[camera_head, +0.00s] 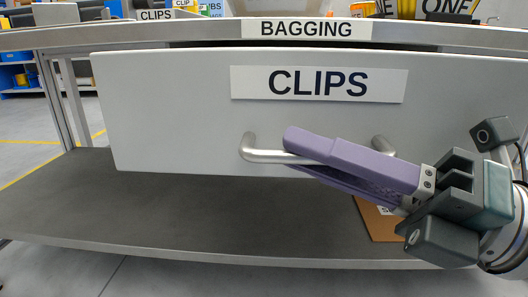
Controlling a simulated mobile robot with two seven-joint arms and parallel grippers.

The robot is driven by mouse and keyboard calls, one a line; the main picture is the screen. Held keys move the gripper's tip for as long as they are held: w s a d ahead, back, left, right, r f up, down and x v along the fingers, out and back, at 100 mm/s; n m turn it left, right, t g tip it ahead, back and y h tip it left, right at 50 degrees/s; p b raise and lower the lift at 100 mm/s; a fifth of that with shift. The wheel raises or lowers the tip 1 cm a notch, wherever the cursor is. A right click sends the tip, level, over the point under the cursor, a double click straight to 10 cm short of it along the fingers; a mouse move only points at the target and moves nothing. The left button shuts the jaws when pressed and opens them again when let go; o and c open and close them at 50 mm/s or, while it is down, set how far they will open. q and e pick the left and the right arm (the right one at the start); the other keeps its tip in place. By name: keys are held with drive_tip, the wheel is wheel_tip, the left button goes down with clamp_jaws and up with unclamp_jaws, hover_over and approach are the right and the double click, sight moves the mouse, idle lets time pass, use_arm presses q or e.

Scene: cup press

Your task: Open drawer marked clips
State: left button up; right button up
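The drawer marked CLIPS has a wide light grey front (170,110) with a white label (318,84) in its upper middle. Its metal bar handle (262,155) is below the label. My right gripper (305,153) comes in from the right, with its purple fingers on either side of the handle bar. The fingers look shut on the bar, and they hide its middle and part of its right side. My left gripper is not in view.
The tabletop edge above the drawer carries a BAGGING label (306,29). A dark lower shelf (200,215) runs below, with a brown cardboard piece (376,220) partly behind my gripper. The shelf's left part is clear. A table leg (66,100) stands at the left.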

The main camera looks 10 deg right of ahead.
drive_tip(key=o, duration=0.4)
drive_tip(key=shift+s+d, duration=0.1)
drive_tip(key=p+v, duration=0.1)
drive_tip(key=v, duration=0.8)
drive_tip(key=shift+s+d+p, duration=0.25)
drive_tip(key=shift+p, duration=0.1)
